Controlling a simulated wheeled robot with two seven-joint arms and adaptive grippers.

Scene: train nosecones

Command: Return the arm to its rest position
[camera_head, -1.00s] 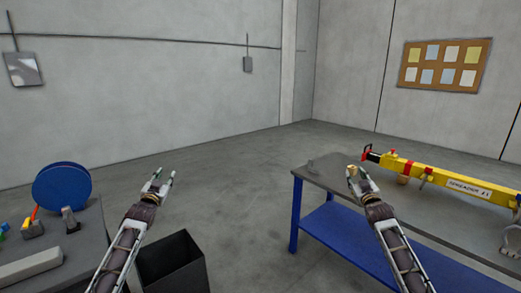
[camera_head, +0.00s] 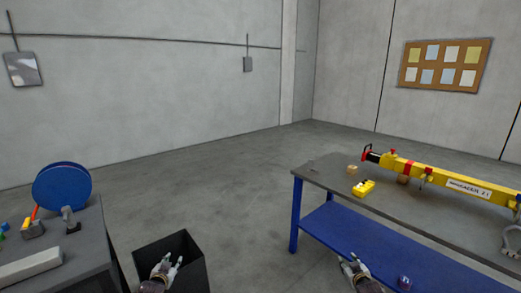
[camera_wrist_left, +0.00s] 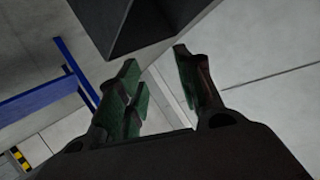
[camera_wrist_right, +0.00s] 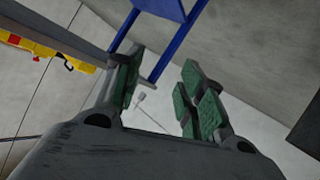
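My left gripper (camera_head: 168,264) is low in the head view, in front of the black bin. In the left wrist view its green-padded fingers (camera_wrist_left: 158,88) are apart with nothing between them. My right gripper (camera_head: 352,266) is at the bottom of the head view, in front of the blue-legged table and lower than its top. In the right wrist view its green-padded fingers (camera_wrist_right: 160,85) are apart and empty. Most of both arms is below the head view.
The table (camera_head: 325,178) at right bears a yellow spreader beam (camera_head: 440,180), a small yellow block (camera_head: 363,188) and a tan piece (camera_head: 352,169). A black bin (camera_head: 186,246) stands between it and the left bench (camera_head: 90,235). Open floor (camera_head: 230,180) lies behind.

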